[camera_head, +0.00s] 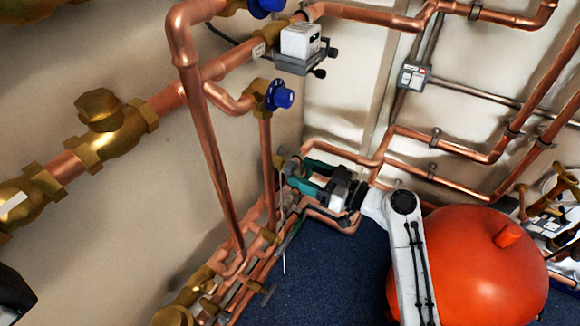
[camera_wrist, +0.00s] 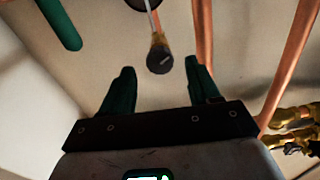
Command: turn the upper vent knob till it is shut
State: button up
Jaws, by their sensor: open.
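In the wrist view a small dark knob with a slot-like mark and a brass rim (camera_wrist: 160,58) sits in line with the gap between my two green fingers. A second dark round part (camera_wrist: 148,3) is cut off at the top edge, with a thin pale rod between the two. I cannot tell for sure which is the upper vent knob. My gripper (camera_wrist: 163,74) is open, with a finger on either side and clear space between each finger and the knob. In the head view my gripper (camera_head: 297,173) is at the pipes in the corner; the knob is too small to make out there.
Vertical copper pipes (camera_wrist: 203,30) stand close to the right finger. A green bar (camera_wrist: 60,24) is at upper left. In the head view a blue-handled valve (camera_head: 280,97) is above, a brass manifold (camera_head: 200,285) lower left, and a red tank (camera_head: 480,265) right of my arm.

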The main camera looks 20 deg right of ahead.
aim_at(295, 169)
jog(key=shift+x, duration=2.35)
jog(key=c, duration=1)
jog(key=shift+c, duration=0.2)
